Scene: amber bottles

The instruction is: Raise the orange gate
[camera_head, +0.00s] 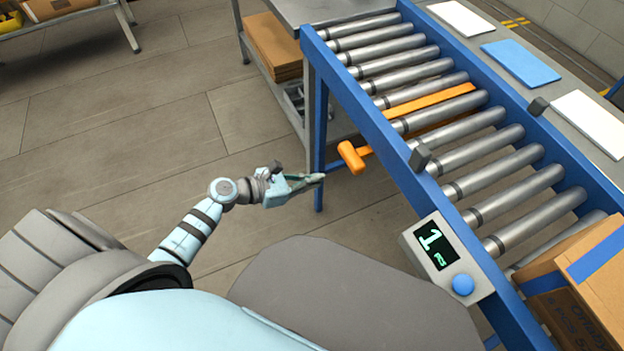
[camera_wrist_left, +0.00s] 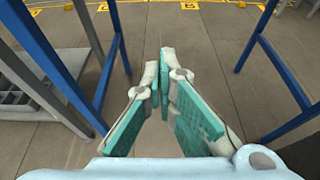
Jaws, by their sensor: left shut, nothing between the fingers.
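The orange gate (camera_head: 429,99) lies low between the rollers of the conveyor, running across it. Its orange handle (camera_head: 351,157) sticks out past the blue side rail on the near left side. My left gripper (camera_head: 321,178) is shut and empty, just left of and slightly below the handle, apart from it in the picture. In the left wrist view the teal finger pads (camera_wrist_left: 163,75) meet at the tips with nothing between them. The gate and handle do not show in that view. My right gripper is not in view.
The roller conveyor (camera_head: 370,119) has blue rails and legs. A counter box (camera_head: 437,254) reading 1 with a blue button is on the near rail. A cardboard box (camera_head: 590,275) sits at the lower right. Flat cartons (camera_head: 272,46) lie on a shelf.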

